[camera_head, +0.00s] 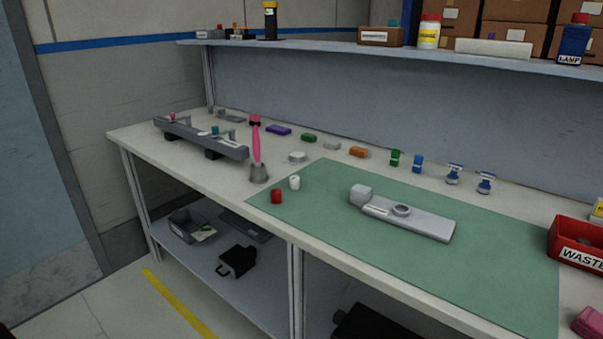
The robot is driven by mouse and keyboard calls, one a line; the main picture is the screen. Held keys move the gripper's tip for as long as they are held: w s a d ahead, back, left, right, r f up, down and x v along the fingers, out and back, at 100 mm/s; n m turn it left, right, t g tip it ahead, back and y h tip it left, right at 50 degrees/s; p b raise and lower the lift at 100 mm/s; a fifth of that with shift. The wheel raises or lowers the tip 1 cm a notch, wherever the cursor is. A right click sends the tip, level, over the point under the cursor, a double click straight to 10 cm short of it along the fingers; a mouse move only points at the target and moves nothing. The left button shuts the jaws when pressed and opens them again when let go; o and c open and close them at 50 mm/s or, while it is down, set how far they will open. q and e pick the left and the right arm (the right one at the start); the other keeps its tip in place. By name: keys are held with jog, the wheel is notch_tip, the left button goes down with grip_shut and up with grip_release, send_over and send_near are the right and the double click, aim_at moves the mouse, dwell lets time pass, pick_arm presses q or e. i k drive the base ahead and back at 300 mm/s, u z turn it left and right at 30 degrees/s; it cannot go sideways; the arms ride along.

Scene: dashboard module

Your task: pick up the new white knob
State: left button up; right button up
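The white knob (295,183) stands upright on the bench, at the left corner of the green mat. It is a small white cylinder. A red knob (276,196) of similar size stands just in front and to the left of it, with a small gap. The grey dashboard module (425,220) lies on the green mat (330,245), with a round ring on top and a block at its left end. Neither my left nor my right gripper shows in the head view.
A grey holder with a pink brush (256,145) stands behind the knobs. A grey rail fixture (200,138) sits at the left. A red waste bin (575,243) is at the right. The mat's front is clear.

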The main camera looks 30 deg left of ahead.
aim_at(295, 180)
jog(key=u, duration=1.05)
jog(key=k, duration=0.5)
jog(key=u, duration=0.9)
jog(key=i, duration=1.25)
jog(key=z, duration=0.45)
